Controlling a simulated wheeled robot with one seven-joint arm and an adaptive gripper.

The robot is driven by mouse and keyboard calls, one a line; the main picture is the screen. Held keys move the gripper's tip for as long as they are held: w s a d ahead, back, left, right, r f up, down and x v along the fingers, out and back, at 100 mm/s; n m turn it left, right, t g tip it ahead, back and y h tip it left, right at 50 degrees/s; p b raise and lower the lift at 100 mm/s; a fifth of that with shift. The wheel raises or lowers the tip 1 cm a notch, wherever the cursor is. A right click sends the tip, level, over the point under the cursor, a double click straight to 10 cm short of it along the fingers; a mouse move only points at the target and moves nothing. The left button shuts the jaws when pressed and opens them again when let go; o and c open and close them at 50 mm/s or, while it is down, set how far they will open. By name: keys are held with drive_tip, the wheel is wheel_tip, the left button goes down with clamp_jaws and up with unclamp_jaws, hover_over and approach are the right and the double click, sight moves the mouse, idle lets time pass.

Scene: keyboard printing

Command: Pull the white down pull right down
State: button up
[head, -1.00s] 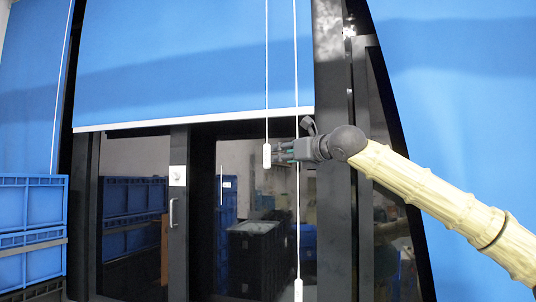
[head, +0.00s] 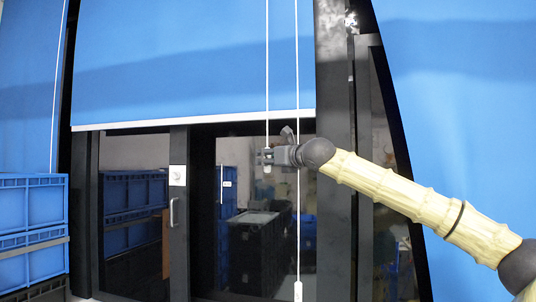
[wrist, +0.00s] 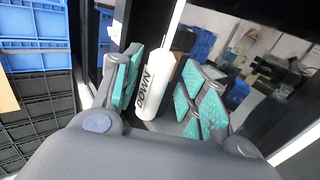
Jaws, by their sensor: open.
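The white down pull (wrist: 154,85), a small white cylinder marked "DOWN", stands between the green-padded fingers of my gripper (wrist: 163,88) in the wrist view. The fingers are open, one on each side of it; I cannot tell whether either pad touches it. In the head view, my gripper (head: 268,156) is at the end of the left cord, and the lower tip of the white down pull (head: 267,169) shows just under the fingers. The blue blind (head: 195,60) is partly lowered, its white bottom bar above my gripper.
A second cord passes close to the right finger base in the head view and ends in another white pull (head: 298,290) much lower. Dark-framed glass doors (head: 179,235) stand behind. Blue crates (head: 32,205) are stacked at the left.

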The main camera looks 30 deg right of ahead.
drive_tip(key=shift+w+a, duration=0.1)
drive_tip(key=shift+w, duration=0.15)
drive_tip(key=shift+a, duration=0.15)
clamp_jaws()
